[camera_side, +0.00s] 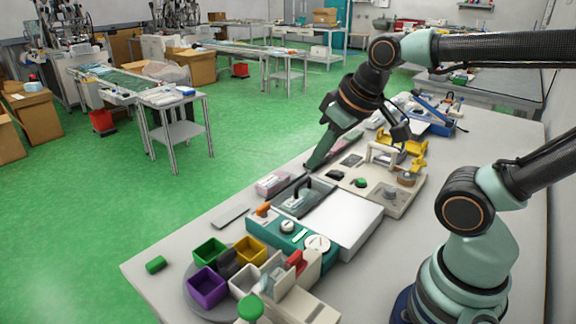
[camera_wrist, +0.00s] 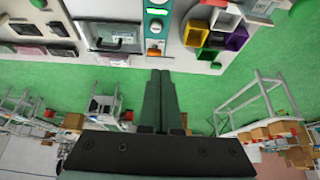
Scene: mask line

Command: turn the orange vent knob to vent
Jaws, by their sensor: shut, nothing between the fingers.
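The orange vent knob (camera_side: 263,209) stands at the far-left corner of a teal control panel (camera_side: 290,231) with white dials. In the wrist view the orange knob (camera_wrist: 153,52) shows just beyond my fingertips, apart from them. My gripper (camera_side: 309,166) is shut and empty, pointing down near the table's far edge, to the right of and beyond the knob in the side view. In the wrist view my gripper (camera_wrist: 160,75) shows its two dark green fingers together. Any marking for the vent position is too small to read.
A dark-lidded chamber with a handle (camera_side: 297,195) lies between my gripper and the panel. A pink box (camera_side: 272,184) and a grey flat piece (camera_side: 230,216) sit near the table edge. Coloured bins (camera_side: 208,251) stand left of the panel; a beige fixture (camera_side: 380,190) is to the right.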

